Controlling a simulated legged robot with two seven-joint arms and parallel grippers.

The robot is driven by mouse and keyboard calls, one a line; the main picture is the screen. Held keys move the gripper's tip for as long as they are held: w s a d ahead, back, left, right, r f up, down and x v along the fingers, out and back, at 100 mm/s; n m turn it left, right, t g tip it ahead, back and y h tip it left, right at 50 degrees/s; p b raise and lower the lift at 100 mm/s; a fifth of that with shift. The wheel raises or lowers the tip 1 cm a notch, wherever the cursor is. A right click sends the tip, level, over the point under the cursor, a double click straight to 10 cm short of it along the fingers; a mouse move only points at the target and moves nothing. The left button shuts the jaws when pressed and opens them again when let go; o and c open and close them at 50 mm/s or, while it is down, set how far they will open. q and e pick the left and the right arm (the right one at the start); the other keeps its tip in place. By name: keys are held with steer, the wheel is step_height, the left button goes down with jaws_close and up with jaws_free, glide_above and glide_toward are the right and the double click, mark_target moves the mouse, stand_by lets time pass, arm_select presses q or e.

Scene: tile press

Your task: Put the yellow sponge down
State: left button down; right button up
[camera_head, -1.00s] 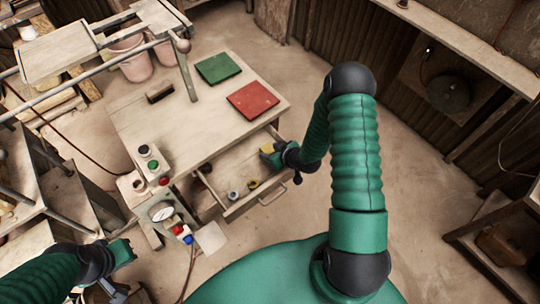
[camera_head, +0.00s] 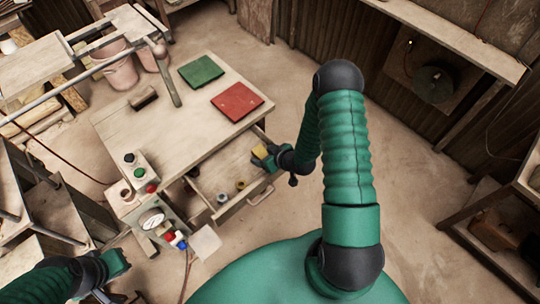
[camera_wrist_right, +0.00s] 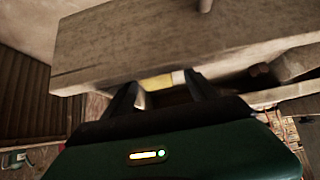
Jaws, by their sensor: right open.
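The yellow sponge (camera_head: 259,152) is at the tips of my right gripper (camera_head: 265,160), over the right part of the open drawer (camera_head: 225,172). In the right wrist view the yellow sponge (camera_wrist_right: 157,82) shows beyond and between the two dark fingers of the right gripper (camera_wrist_right: 160,92), which are apart. Whether the sponge touches a finger or rests on the drawer floor cannot be told. My left gripper (camera_head: 119,263) is at the lower left, away from the drawer, and its jaws are too small to read.
A green tile (camera_head: 201,72) and a red tile (camera_head: 237,101) lie on the table top (camera_head: 165,125). Small round items (camera_head: 222,197) lie in the drawer. A gauge box (camera_head: 152,219) and a button box (camera_head: 137,170) stand left of the drawer. Floor right of the table is clear.

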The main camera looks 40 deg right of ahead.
steer(key=v, duration=0.9)
steer(key=shift+s+a+r, duration=0.1)
steer(key=shift+s+r, duration=0.05)
steer(key=shift+r, duration=0.05)
arm_select(q)
steer(key=shift+d+r, duration=0.1)
steer(key=shift+d, duration=0.1)
arm_select(e)
steer(key=s+a+r+g, duration=0.3)
steer(key=a+r, duration=0.3)
steer(key=s+a+r+g, duration=0.3)
steer(key=s+a+r, duration=0.1)
steer(key=a+r, duration=0.3)
steer(key=shift+r+m+h, duration=0.3)
steer(key=shift+m+h, duration=0.1)
arm_select(q)
steer(key=shift+s+a, duration=0.1)
steer(key=shift+s, duration=0.05)
arm_select(e)
steer(key=shift+s+a, duration=0.15)
arm_select(q)
steer(key=shift+a, duration=0.3)
arm_select(e)
steer(key=shift+a, duration=0.25)
